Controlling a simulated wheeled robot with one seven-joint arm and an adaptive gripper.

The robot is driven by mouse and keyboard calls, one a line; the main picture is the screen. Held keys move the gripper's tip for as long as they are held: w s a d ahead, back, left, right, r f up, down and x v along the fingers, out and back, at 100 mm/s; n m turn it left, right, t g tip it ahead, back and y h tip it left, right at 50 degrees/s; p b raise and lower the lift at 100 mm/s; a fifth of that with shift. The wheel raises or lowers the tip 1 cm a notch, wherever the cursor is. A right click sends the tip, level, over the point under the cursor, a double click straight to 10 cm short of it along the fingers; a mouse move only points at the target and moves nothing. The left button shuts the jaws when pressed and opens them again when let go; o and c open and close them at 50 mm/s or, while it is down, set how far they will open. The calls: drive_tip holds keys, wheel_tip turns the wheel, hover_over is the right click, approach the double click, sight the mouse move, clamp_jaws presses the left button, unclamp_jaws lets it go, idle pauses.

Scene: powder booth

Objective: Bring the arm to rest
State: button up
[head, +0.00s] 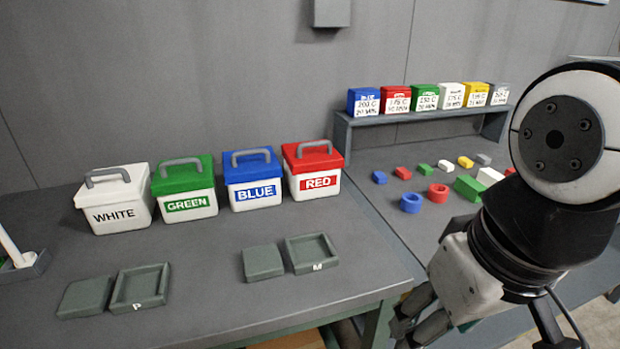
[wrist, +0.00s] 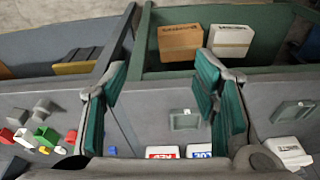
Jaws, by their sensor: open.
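My gripper (head: 422,318) hangs at the lower right of the head view, in front of the gap between the two benches. Its fingers are partly cut off by the bottom edge there. In the wrist view my gripper (wrist: 162,82) shows two teal-padded fingers spread wide apart, with nothing between them. My arm fills the right side of the head view and hides part of the right bench.
White (head: 115,203), green (head: 187,190), blue (head: 253,182) and red (head: 316,174) lidded boxes line the left bench. Trays P (head: 140,288) and M (head: 312,254) lie before them. Colored blocks and rings (head: 411,202) lie on the right bench. Cartons (wrist: 181,43) show in the wrist view.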

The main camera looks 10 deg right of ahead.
drive_tip(key=shift+r, duration=0.1)
wheel_tip(320, 180, up, 10)
drive_tip(key=t+p, duration=0.2)
drive_tip(key=p, duration=0.6)
drive_tip(key=shift+d+f, duration=0.15)
drive_tip(key=shift+f, duration=0.05)
